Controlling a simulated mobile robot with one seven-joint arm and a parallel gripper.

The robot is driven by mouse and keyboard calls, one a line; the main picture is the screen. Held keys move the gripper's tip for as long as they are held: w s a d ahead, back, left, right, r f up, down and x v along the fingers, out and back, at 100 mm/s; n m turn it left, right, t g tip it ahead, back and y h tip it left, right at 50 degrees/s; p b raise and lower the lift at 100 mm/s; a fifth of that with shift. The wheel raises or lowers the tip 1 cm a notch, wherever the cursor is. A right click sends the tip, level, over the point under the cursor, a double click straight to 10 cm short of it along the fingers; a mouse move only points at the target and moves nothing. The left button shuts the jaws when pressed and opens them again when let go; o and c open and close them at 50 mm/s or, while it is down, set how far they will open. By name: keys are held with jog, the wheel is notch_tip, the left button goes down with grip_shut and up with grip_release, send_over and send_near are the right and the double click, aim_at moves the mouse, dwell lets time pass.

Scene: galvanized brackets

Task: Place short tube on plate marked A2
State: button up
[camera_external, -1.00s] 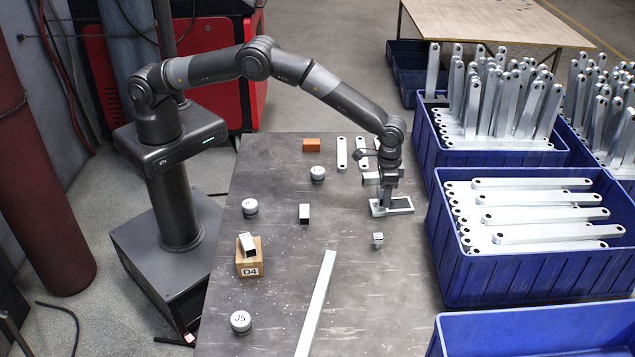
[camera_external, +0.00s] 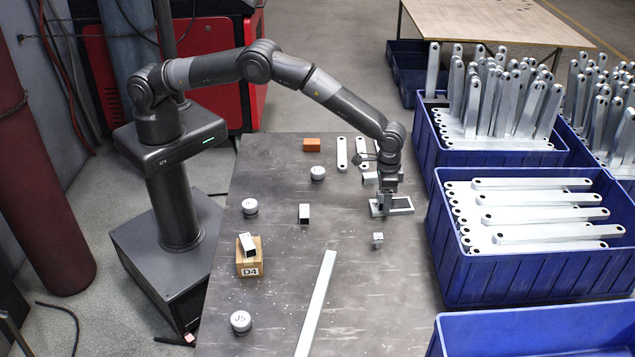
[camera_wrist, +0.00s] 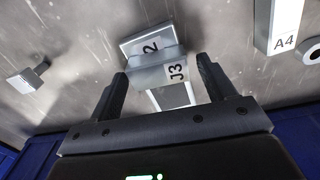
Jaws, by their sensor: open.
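My gripper (camera_external: 388,207) is low over the far right of the table, at a pale plate (camera_external: 405,210). In the wrist view, its two dark fingers (camera_wrist: 160,88) stand apart. I cannot tell whether the J3 piece rests on that plate. Short square tubes show on the table (camera_external: 305,213) and on the D4 block (camera_external: 248,239).
A small metal piece (camera_external: 378,240) stands just in front of my gripper. A part marked A4 (camera_wrist: 284,30) is at the wrist view's upper right. Round caps (camera_external: 241,321), an orange block (camera_external: 311,145) and a long bar (camera_external: 316,305) lie about. Blue bins (camera_external: 520,265) flank the table's right.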

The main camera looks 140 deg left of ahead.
notch_tip(320, 180, up, 12)
jog(key=shift+r, duration=0.2)
jog(key=s+d+r+m+t, duration=0.1)
jog(key=s+d+r+m, duration=0.1)
jog(key=s+d+r, duration=0.75)
jog(key=s+d+r+m+t, duration=0.2)
jog(key=s+d+r, duration=0.3)
jog(key=d+r, duration=0.8)
jog(key=s+d+r+m+t, duration=0.1)
jog(key=s+d+r, duration=0.25)
jog(key=s, duration=0.35)
jog(key=s+d+r+m, duration=0.1)
jog(key=s+d+r, duration=0.1)
jog(key=s+r, duration=0.35)
jog(key=s+d+f+m, duration=0.1)
jog(key=s+d+f, duration=0.2)
jog(key=s, duration=0.5)
jog(key=s+d+f+m+t, duration=0.1)
jog(key=s+d+f+m, duration=0.1)
jog(key=s, duration=0.7)
notch_tip(320, 180, down, 2)
jog(key=shift+s+d+t, duration=0.3)
jog(key=shift+d, duration=0.2)
jog(key=shift+o, duration=0.5)
dwell(0.9)
